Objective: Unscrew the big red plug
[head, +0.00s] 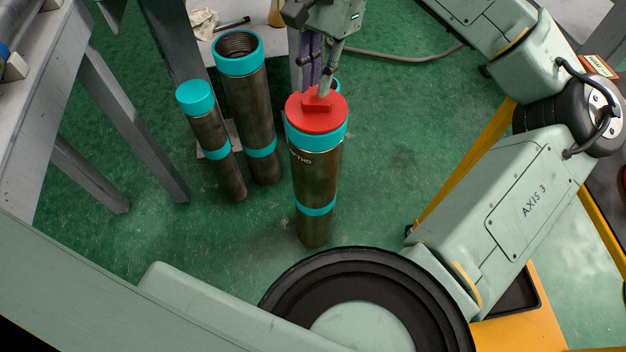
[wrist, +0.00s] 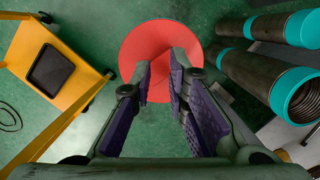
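The big red plug (head: 318,122) is a round red cap with a raised bar-like grip on top. It sits in the teal collar of an upright brown pipe (head: 316,175). My gripper (head: 321,90) points down from above, its tips at the raised grip. In the wrist view the plug (wrist: 134,48) is a red disc under my gripper (wrist: 160,68). The purple-padded fingers stand a little apart with the grip between them. I cannot tell whether both pads press on it. The far side of the grip is partly hidden by the fingers.
Behind left stand an open threaded pipe (head: 262,150) and a thinner teal-capped pipe (head: 209,130). A grey table (head: 95,80) with legs is at the left. A yellow cart (wrist: 85,75) shows in the wrist view. Green floor between them is clear.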

